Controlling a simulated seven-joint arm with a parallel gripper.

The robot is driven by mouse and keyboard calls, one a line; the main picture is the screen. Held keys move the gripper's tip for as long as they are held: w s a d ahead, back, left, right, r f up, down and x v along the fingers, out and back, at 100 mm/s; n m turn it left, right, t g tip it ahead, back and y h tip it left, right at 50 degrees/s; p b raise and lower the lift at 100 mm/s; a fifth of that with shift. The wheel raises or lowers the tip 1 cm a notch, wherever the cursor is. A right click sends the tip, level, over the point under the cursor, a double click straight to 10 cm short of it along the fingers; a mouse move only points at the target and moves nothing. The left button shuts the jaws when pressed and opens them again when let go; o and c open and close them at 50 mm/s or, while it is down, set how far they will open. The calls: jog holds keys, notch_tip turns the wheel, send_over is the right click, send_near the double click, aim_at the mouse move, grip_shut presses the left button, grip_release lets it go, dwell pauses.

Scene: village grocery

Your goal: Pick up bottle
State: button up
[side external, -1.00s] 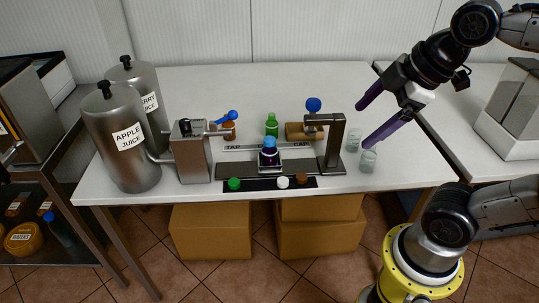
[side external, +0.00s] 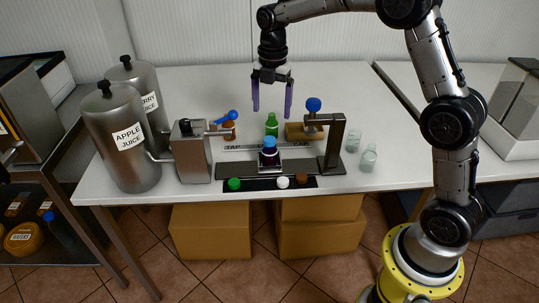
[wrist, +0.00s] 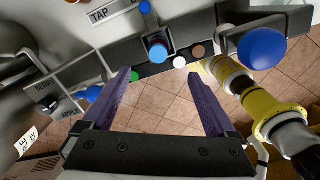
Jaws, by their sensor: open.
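A green bottle (side external: 271,125) stands upright on the white table, behind the press. A brown bottle (side external: 229,131) stands behind the tap, partly hidden. My gripper (side external: 272,110) is open and empty, pointing down. Its fingertips appear just above the green bottle in the side view; the depth between them is unclear.
The press post with a blue knob (side external: 334,145) rises to the right. The tap unit (side external: 190,152) and steel juice tanks (side external: 128,145) stand left. Clear glasses (side external: 368,158) stand right. Green, white and brown caps lie on a black strip in front. The back of the table is clear.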

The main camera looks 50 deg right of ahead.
aim_at(269, 149)
notch_tip(269, 149, down, 10)
jog(key=shift+d+r, duration=0.1)
jog(key=shift+r, duration=0.15)
jog(key=shift+w+a+f, duration=0.1)
jog(key=shift+w+f, duration=0.05)
jog(key=shift+f, duration=1.2)
jog(key=shift+w+a+f, duration=0.1)
jog(key=shift+f, duration=1.25)
jog(key=c, duration=1.4)
grip_shut()
jog(key=shift+r, duration=0.1)
